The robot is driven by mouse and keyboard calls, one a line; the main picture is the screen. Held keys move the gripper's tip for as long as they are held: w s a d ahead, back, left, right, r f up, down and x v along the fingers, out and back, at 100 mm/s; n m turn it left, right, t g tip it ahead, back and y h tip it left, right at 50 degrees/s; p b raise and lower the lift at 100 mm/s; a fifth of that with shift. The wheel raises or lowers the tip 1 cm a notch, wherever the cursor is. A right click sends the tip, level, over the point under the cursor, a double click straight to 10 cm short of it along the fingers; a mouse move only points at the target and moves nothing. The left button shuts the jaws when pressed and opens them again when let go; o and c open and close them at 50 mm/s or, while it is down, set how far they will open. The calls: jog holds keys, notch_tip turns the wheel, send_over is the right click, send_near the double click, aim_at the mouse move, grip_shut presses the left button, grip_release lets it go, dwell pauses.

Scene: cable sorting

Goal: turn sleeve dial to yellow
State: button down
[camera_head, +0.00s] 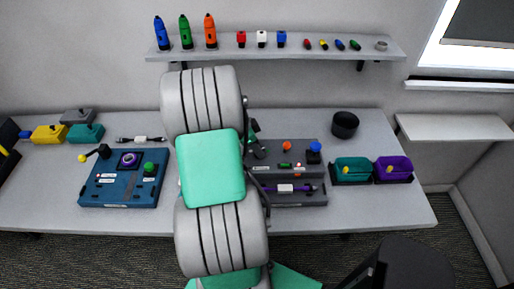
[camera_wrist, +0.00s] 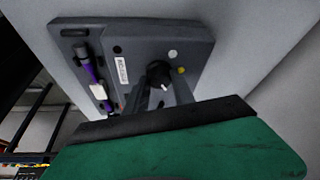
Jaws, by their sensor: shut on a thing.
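The sleeve dial (camera_wrist: 157,71) is a dark round knob on the sloped face of a dark grey device (camera_wrist: 135,38). My gripper (camera_wrist: 160,92) is shut on the dial, its grey fingers on either side of the knob. A small white mark shows on the knob, on its lower right side. A yellow dot (camera_wrist: 181,70) and a white dot (camera_wrist: 172,54) sit on the panel to the right of the knob. In the head view the grey device (camera_head: 312,152) stands right of my arm, which hides its left part.
A purple cable with a white label (camera_wrist: 97,90) lies along the device's lower ledge. A blue device (camera_head: 120,190) is left of my arm. Teal (camera_head: 352,171) and purple (camera_head: 393,170) bins and a black cup (camera_head: 345,124) stand to the right. A shelf (camera_head: 280,55) holds several small items.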

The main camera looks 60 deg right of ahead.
jog(key=n+t+b, duration=0.1)
jog(key=n+b, duration=0.1)
jog(key=n+t+h+b, duration=0.1)
jog(key=n+b, duration=0.1)
jog(key=n, duration=0.1)
jog(key=shift+s+a+f+n, duration=0.15)
jog(key=shift+s+n, duration=0.05)
jog(key=shift+n, duration=0.1)
jog(key=n+b, duration=0.1)
jog(key=n, duration=0.1)
jog(key=n+t+b, duration=0.1)
jog(key=n, duration=0.1)
jog(key=n+t+b, duration=0.1)
jog(key=shift+s+n, duration=0.25)
jog(key=shift+n, duration=0.15)
jog(key=c, duration=1.1)
grip_release()
jog(key=shift+o, duration=0.2)
jog(key=shift+r, duration=0.2)
jog(key=b+v, duration=0.1)
jog(key=v, duration=0.6)
jog(key=shift+a+r, duration=0.25)
jog(key=shift+r, duration=0.05)
jog(key=shift+s, duration=0.1)
